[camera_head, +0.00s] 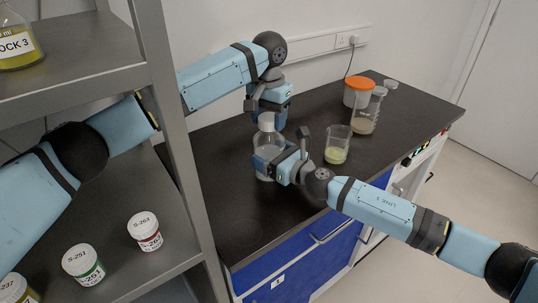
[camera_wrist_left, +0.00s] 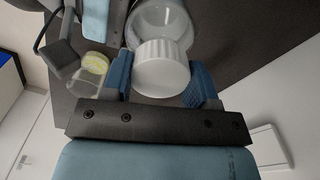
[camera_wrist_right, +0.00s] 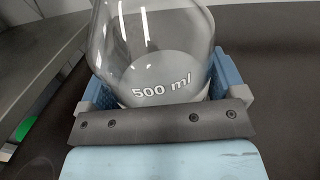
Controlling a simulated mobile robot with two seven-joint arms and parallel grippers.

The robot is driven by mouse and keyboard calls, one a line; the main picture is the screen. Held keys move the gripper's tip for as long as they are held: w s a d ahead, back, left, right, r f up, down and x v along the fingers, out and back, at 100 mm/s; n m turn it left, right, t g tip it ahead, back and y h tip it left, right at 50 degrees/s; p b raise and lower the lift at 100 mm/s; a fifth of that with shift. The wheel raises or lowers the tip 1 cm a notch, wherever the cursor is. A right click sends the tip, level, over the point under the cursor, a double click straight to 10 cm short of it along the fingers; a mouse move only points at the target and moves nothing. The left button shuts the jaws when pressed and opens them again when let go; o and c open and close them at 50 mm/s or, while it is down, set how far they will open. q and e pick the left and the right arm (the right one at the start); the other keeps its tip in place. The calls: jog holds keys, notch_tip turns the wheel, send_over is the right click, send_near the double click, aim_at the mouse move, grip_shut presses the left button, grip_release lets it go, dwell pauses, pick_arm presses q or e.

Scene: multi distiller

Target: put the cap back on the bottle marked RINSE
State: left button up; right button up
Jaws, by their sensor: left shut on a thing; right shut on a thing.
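A clear glass bottle (camera_head: 267,143) stands upright on the dark bench; "500 ml" is printed on it in the right wrist view (camera_wrist_right: 160,88). No RINSE marking is readable. My right gripper (camera_head: 268,166) is shut around its lower body from the side. My left gripper (camera_head: 268,108) is above the bottle, shut on a white ribbed cap (camera_wrist_left: 162,68). In the left wrist view the cap lies between the two blue fingers, in line with the bottle's neck. I cannot tell whether it sits on the mouth or just above it.
A beaker with yellowish liquid (camera_head: 337,145) stands right of the bottle. Behind it are a jar with beige content (camera_head: 365,112) and an orange-lidded container (camera_head: 358,91). A grey shelf (camera_head: 183,150) with small labelled jars (camera_head: 145,231) stands at the left. The front bench top is clear.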

pick_arm(q)
jog(key=o, duration=1.1)
notch_tip(320, 180, up, 8)
jog(key=shift+f, duration=0.2)
pick_arm(e)
jog(key=o, duration=1.4)
jog(key=shift+o, duration=0.2)
pick_arm(q)
jog(key=shift+r+p, duration=0.3)
pick_arm(e)
jog(key=v, duration=1.3)
jog(key=shift+s+d, duration=0.25)
jog(key=shift+d, duration=0.05)
